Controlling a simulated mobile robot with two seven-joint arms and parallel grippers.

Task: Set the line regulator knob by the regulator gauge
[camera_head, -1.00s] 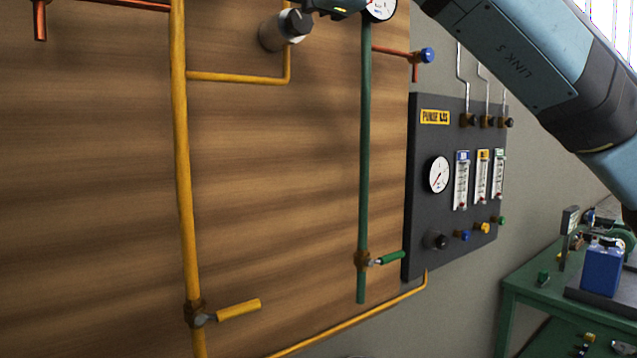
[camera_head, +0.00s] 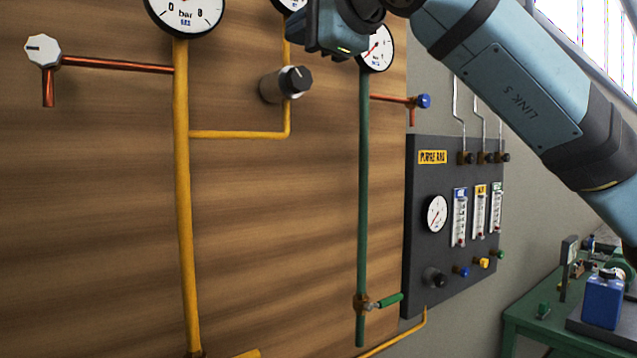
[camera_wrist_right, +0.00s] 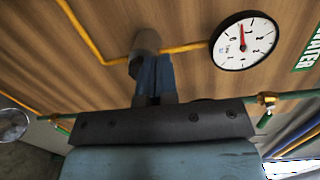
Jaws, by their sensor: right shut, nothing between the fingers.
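In the wrist view the shut, empty fingers (camera_wrist_right: 155,70) overlap the regulator body (camera_wrist_right: 146,42) and hide the knob; contact cannot be told. The regulator gauge (camera_wrist_right: 245,41) is a white dial with a red needle; its reading is too small to be sure of. In the head view only its lower edge (camera_head: 290,5) shows. My left gripper is out of view.
A large bar gauge (camera_head: 185,12) tops the thick yellow pipe. Another gauge (camera_head: 377,48) tops the green pipe, close beside my right wrist. The dark purge gas panel (camera_head: 420,165) stands to the right, beyond it a green bench (camera_head: 525,310).

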